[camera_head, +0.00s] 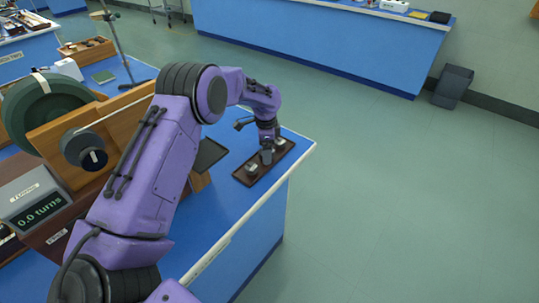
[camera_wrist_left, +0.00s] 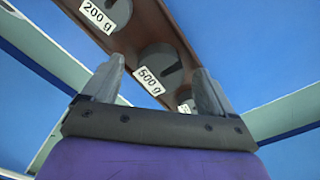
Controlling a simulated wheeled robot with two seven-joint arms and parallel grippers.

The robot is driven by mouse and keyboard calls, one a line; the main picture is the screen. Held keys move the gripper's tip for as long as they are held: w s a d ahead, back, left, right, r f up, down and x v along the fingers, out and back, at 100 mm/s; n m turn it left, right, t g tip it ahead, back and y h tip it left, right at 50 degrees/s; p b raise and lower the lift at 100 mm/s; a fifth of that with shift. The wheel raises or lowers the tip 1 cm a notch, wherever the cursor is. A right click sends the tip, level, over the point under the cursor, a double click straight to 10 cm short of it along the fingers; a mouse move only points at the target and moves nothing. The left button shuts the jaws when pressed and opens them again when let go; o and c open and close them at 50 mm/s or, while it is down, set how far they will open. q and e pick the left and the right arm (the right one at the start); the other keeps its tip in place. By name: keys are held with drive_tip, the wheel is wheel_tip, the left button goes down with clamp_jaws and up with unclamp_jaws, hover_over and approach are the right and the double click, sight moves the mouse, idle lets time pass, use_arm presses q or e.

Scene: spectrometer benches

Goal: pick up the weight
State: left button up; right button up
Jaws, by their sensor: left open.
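A narrow dark brown tray (camera_head: 241,178) lies near the corner of the blue bench and holds grey slotted weights. In the left wrist view the 200 g weight (camera_wrist_left: 107,12) is at the top, and the 500 g weight (camera_wrist_left: 160,64) is in the middle. A third weight (camera_wrist_left: 185,97) is partly hidden behind a finger, its label unreadable. My left gripper (camera_wrist_left: 157,68) is open and empty, pointing down over the tray. Its fingertips appear on either side of the 500 g weight; I cannot tell the height gap. In the head view one weight (camera_head: 251,169) shows beside the gripper.
A device with a green wheel (camera_head: 45,112), wooden block and display reading "0.0 turns" (camera_head: 40,211) stands left on the bench. A dark plate (camera_head: 209,154) is near the tray. Another blue bench (camera_head: 320,38) and a grey bin (camera_head: 453,87) are beyond. The floor at right is clear.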

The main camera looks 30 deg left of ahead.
use_arm(q)
drive_tip(key=shift+r, duration=0.1)
drive_tip(key=c, duration=1.6)
drive_tip(key=shift+o, duration=0.2)
